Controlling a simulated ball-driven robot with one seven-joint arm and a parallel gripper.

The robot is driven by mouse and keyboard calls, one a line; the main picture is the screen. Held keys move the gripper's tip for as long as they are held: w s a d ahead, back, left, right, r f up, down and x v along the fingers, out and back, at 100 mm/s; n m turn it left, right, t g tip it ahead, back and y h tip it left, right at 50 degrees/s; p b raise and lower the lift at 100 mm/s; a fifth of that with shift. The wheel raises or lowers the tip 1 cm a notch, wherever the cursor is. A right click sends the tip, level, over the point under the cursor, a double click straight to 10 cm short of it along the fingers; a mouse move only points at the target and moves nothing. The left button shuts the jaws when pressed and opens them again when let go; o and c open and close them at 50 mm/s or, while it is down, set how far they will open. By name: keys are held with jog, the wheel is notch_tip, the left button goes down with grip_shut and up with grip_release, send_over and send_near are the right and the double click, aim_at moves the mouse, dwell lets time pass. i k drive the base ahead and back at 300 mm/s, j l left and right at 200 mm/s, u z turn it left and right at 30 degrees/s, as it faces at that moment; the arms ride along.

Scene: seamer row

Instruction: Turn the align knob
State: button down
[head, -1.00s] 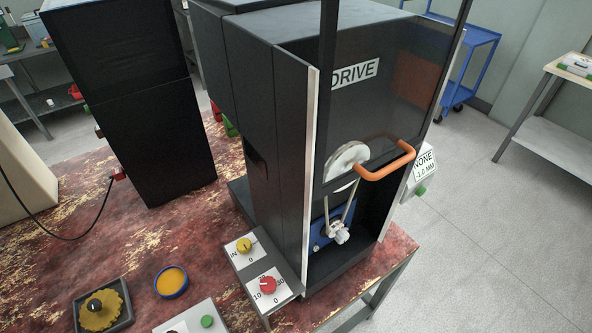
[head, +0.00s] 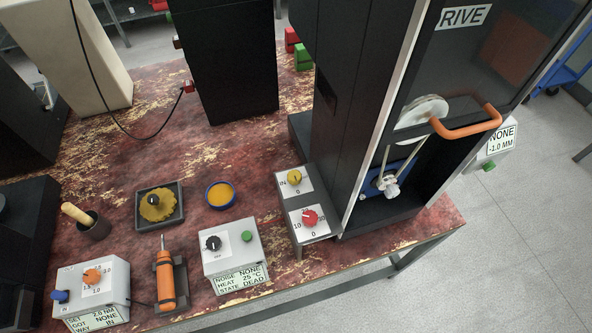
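No knob carries a label that I can read as align. A yellow knob (head: 294,178) sits on a white plate marked IN and 0. A red knob (head: 309,217) sits on a plate below it, marked 10 and 0. A pale lobed knob (head: 389,186) is low inside the dark machine marked DRIVE (head: 370,110), by a blue part (head: 374,174). A display (head: 499,138) on the machine's right side reads NONE, -1.0 MM, with a green button (head: 488,166) under it. My gripper is not in view.
An orange handle (head: 468,124) juts from the machine's front cover.

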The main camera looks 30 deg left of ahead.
aim_at(294, 176)
jog(key=k+j+z, duration=0.1)
jog(key=j, duration=0.35)
jog(key=k+j, duration=0.1)
jog(key=j, duration=0.3)
jog(key=k+j+z, duration=0.15)
jog(key=j, duration=0.3)
